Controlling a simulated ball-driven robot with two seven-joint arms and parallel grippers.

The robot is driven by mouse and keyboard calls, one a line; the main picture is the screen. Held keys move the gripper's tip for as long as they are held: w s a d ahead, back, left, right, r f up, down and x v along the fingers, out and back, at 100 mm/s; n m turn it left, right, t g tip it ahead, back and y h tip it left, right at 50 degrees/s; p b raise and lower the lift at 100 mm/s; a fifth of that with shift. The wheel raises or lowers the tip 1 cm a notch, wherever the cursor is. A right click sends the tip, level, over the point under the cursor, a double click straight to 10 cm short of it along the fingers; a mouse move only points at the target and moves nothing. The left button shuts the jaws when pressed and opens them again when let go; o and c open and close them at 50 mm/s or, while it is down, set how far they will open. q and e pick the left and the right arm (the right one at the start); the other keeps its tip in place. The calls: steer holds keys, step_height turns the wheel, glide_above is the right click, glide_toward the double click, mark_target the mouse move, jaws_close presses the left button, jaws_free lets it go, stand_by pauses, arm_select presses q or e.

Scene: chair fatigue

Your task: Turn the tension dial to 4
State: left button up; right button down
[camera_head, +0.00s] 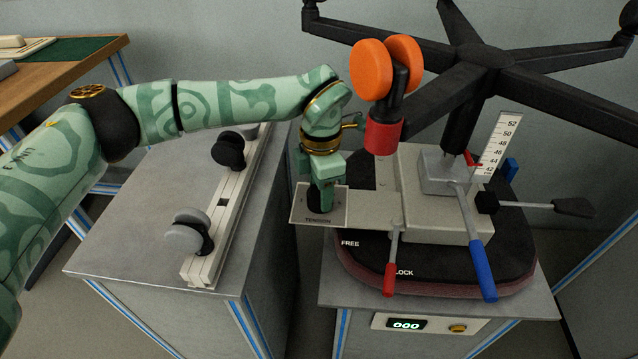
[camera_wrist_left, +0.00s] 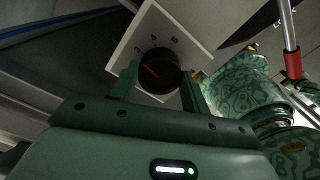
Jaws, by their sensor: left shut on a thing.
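The tension dial (camera_head: 317,203) is a black knob on a pale plate (camera_head: 338,207) marked TENSION, at the left of the upturned chair's mechanism. My left gripper (camera_head: 321,188) comes down on it from above and hides part of it. In the left wrist view, the dial (camera_wrist_left: 158,70) has a red pointer line slanting to the upper left. The left gripper's fingers (camera_wrist_left: 158,87) are shut on the dial, one on each side. My right gripper is not in view.
An orange caster (camera_head: 372,70) with a red collar rises close to my left wrist. A red lever (camera_head: 391,265) and a blue-handled lever (camera_head: 476,250) stand to the right. The chair's black star base (camera_head: 485,62) spreads above. A grey cabinet with casters (camera_head: 150,235) stands left.

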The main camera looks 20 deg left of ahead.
arm_select(q)
steer(key=shift+r+m+p, duration=0.35)
steer(key=shift+m, duration=0.05)
steer(key=m+p, duration=0.2)
steer(key=m, duration=0.1)
steer(key=shift+f+m+p, duration=0.1)
steer(key=shift+m+p, duration=0.2)
steer(key=shift+p, duration=0.05)
steer(key=shift+f+m+p, duration=0.15)
steer(key=shift+m+p, duration=0.25)
steer(key=shift+m, duration=0.4)
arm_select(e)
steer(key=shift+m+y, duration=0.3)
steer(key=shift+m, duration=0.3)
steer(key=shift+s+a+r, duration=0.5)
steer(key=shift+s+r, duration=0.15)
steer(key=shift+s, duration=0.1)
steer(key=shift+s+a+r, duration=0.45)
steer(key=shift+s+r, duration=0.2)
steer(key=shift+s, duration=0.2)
arm_select(q)
steer(key=o, duration=1)
steer(key=shift+f, duration=0.1)
